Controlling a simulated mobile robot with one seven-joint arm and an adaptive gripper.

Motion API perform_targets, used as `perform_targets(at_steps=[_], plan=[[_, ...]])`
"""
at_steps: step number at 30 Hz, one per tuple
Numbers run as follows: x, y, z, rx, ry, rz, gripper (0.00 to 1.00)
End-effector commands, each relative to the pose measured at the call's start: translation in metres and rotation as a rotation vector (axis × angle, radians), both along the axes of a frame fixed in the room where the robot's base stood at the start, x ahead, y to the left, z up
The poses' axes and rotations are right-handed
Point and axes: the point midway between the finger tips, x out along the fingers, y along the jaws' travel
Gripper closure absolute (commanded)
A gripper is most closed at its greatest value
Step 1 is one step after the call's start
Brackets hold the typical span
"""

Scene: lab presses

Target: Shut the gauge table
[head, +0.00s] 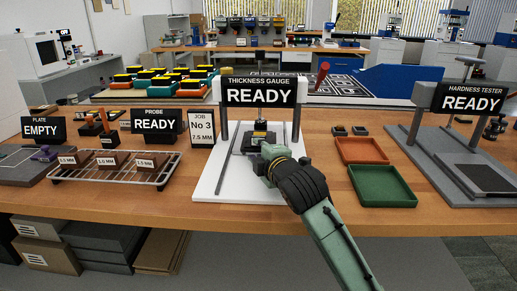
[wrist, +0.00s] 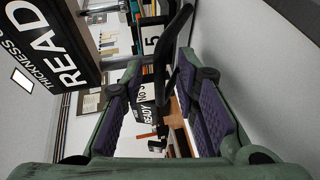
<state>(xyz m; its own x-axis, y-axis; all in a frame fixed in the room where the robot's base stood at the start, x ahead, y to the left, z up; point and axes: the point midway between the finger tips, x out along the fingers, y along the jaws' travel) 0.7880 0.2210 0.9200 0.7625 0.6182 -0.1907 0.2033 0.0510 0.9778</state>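The thickness gauge stands mid-bench with a white base (head: 222,180), two grey posts and a black READY sign (head: 258,92). The sign (wrist: 45,45) also shows there.
A wire rack (head: 110,170) with several brown blocks stands left, near a job card (head: 201,128). An orange tray (head: 364,151) and a green tray (head: 382,186) lie right of my arm. The hardness tester (head: 470,97) is at the far right.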

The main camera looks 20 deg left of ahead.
Motion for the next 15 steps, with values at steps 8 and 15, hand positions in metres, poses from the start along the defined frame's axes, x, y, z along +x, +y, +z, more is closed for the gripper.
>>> perform_targets(at_steps=[8, 15], plan=[[0.0022, 0.0023, -0.0008, 0.000, 0.000, 0.001, 0.72], [0.0020, 0.0022, -0.0007, 0.000, 0.000, 0.001, 0.85]])
